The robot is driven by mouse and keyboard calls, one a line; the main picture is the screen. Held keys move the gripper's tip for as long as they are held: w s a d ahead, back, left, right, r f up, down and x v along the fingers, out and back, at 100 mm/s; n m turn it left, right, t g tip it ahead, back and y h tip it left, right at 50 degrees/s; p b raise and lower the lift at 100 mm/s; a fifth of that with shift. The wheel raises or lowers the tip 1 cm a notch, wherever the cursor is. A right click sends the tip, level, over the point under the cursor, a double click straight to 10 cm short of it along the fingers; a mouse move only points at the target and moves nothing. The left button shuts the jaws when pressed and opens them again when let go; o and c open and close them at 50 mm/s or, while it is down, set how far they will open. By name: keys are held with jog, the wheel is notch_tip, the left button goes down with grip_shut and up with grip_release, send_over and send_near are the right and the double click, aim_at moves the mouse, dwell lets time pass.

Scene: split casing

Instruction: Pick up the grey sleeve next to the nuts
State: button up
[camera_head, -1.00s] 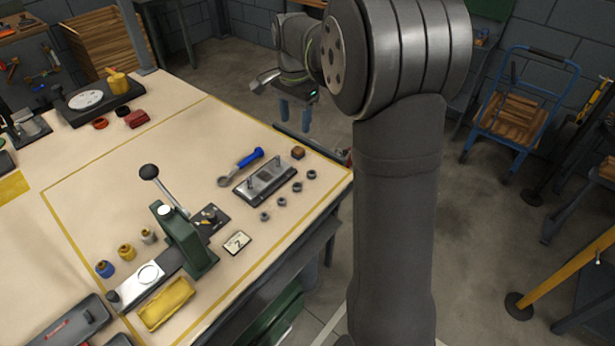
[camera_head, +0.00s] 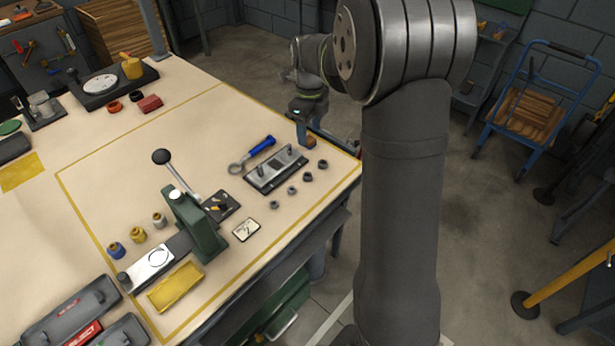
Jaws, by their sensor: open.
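Several small dark grey ring-shaped pieces, the nuts (camera_head: 293,190), lie in a slanting row near the table's right edge. I cannot tell a separate sleeve among them at this size. A greyish sleeve (camera_head: 159,219) stands beside a yellow sleeve (camera_head: 138,235) and a blue sleeve (camera_head: 116,250), left of the green lever press, away from the nuts.
A grey split casing plate (camera_head: 275,170) with upright pins lies beside the nuts. A yellow tray (camera_head: 176,288) and small card (camera_head: 246,230) lie in front.

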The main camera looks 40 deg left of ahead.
notch_tip(320, 180, down, 11)
jog(key=shift+f, duration=0.1)
jog(key=shift+a+f, duration=0.2)
jog(key=shift+f, duration=1.25)
jog(key=shift+a+f, duration=0.15)
jog(key=shift+f, duration=1.25)
jog(key=shift+c, duration=0.4)
jog(key=c, duration=1)
